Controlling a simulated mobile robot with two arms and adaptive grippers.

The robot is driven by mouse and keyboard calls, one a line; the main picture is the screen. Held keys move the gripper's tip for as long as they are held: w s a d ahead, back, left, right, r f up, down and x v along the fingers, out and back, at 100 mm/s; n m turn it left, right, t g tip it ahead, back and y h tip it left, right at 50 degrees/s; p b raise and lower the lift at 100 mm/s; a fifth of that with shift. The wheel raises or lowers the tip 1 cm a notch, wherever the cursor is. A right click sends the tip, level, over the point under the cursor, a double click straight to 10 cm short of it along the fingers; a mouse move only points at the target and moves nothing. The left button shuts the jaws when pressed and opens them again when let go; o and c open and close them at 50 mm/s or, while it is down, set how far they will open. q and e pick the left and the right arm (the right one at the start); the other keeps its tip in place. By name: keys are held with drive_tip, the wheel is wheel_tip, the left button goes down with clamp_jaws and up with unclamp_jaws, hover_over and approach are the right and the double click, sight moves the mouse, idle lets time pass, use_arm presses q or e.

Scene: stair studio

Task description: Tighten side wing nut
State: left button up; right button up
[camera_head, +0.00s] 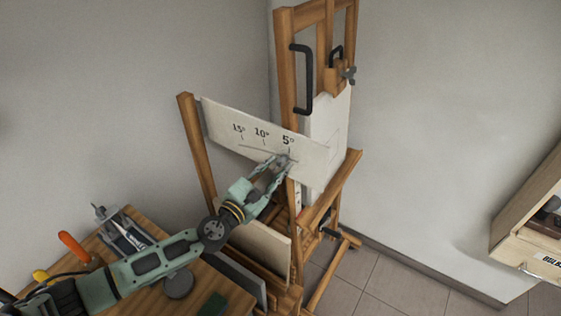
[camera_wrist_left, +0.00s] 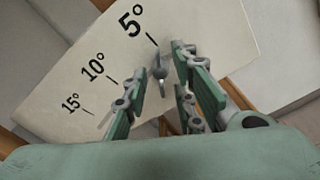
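A grey wing nut (camera_wrist_left: 160,72) sits on the pale angle plate (camera_head: 220,121) just below the 5° mark. The plate also shows in the wrist view (camera_wrist_left: 220,40), with marks for 5°, 10° and 15°. My left gripper (camera_head: 283,160) is at the plate's lower right part, by the 5° mark. In the wrist view its green fingers (camera_wrist_left: 158,75) are apart, with the wing nut seen between the tips. I cannot tell whether either finger touches it. In the head view the gripper largely hides the nut. My right gripper is not in view.
The plate is mounted on a wooden easel (camera_head: 289,60) with a black handle (camera_head: 301,78) and a grey knob (camera_head: 349,75) higher up. A wooden table (camera_head: 215,290) with tools lies below my left arm. A wooden cabinet (camera_head: 530,235) stands at right. Floor between is clear.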

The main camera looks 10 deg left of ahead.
use_arm(q)
drive_tip(key=v, duration=0.6)
idle(0.3)
idle(0.4)
